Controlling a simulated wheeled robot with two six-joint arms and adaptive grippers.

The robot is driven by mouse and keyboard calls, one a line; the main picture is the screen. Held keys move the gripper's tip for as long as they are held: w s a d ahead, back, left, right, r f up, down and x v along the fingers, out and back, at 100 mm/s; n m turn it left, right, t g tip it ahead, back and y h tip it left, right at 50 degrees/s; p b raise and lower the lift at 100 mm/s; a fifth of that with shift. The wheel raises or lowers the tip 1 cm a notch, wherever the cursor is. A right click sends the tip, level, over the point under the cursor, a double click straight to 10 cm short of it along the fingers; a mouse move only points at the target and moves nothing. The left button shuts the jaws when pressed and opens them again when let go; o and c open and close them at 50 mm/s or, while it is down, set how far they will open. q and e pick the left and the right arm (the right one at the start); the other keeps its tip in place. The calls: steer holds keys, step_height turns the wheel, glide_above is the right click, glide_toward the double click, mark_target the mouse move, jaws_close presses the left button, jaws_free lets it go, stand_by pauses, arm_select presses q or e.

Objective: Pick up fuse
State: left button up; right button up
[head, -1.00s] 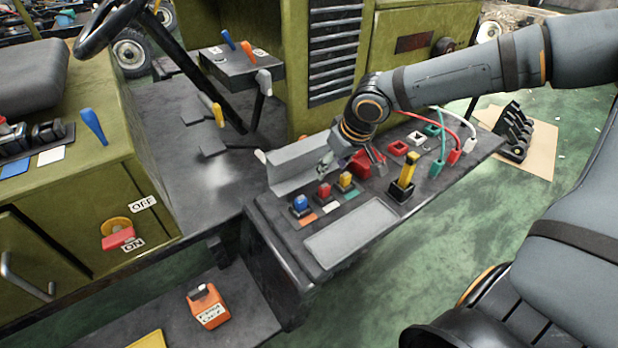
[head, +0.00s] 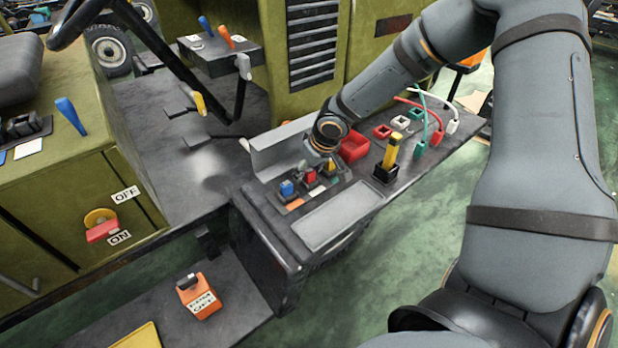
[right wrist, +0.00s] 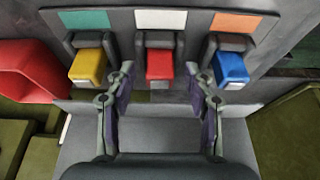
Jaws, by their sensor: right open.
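Three coloured blocks, which look like fuses, sit in dark holders in a row on the grey panel: blue (head: 287,188), red (head: 310,176) and yellow (head: 331,167). The right wrist view shows the yellow block (right wrist: 88,67) at left, the red block (right wrist: 160,66) in the middle and the blue block (right wrist: 231,68) at right. My right gripper (head: 320,161) is low over this row, and its fingers partly hide it. In the right wrist view the gripper (right wrist: 162,84) is open, its fingertips to either side of the red block, with gaps showing. My left gripper is out of view.
A grey upright plate (head: 284,147) stands behind the row. A red open bin (head: 354,147) is to its right, then a yellow-handled part in a black holder (head: 385,173) and red, white and green plugs. A blank light plate (head: 338,215) lies in front.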

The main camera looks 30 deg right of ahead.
steer(key=shift+s+r, duration=0.15)
steer(key=shift+s, duration=0.05)
steer(key=shift+c, duration=0.2)
steer(key=c, duration=1)
